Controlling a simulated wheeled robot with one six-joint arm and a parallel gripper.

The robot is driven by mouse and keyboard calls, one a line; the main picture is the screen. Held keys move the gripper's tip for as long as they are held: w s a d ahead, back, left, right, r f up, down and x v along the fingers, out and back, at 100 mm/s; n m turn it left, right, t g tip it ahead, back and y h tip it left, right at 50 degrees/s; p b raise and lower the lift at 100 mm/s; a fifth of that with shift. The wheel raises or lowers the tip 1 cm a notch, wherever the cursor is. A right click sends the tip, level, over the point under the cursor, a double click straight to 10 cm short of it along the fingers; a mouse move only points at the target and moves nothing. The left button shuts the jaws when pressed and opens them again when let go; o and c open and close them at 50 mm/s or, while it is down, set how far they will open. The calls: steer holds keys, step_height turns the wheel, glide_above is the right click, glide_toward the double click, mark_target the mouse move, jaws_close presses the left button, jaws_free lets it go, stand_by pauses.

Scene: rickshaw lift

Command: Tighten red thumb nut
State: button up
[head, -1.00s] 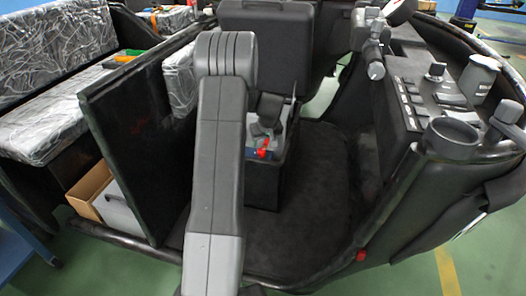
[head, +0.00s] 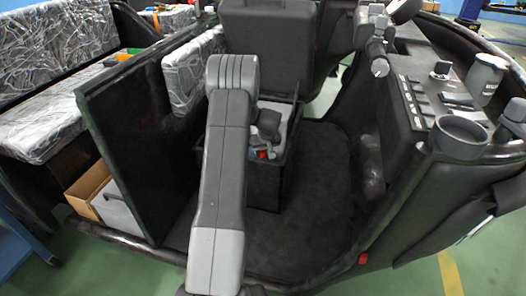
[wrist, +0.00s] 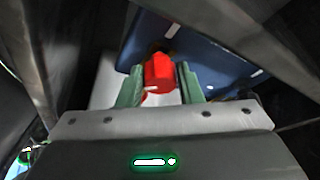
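The red thumb nut (wrist: 159,72) is in the middle of the wrist view, in front of a blue plate (wrist: 195,45). My gripper (wrist: 161,84) has one green finger on each side of it. The fingers stand apart about as wide as the nut, with a thin gap visible at the right finger; contact on the left is unclear. In the head view the red nut (head: 263,154) is a small spot low in the vehicle, just below my dark wrist, and partly hidden. My forearm covers the area left of it.
A black panel (head: 135,150) stands left of my arm. A black seat (head: 266,40) is behind. The dark floor (head: 320,190) right of the nut is clear.

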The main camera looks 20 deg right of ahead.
steer(key=c, duration=0.5)
steer(key=shift+o, duration=0.2)
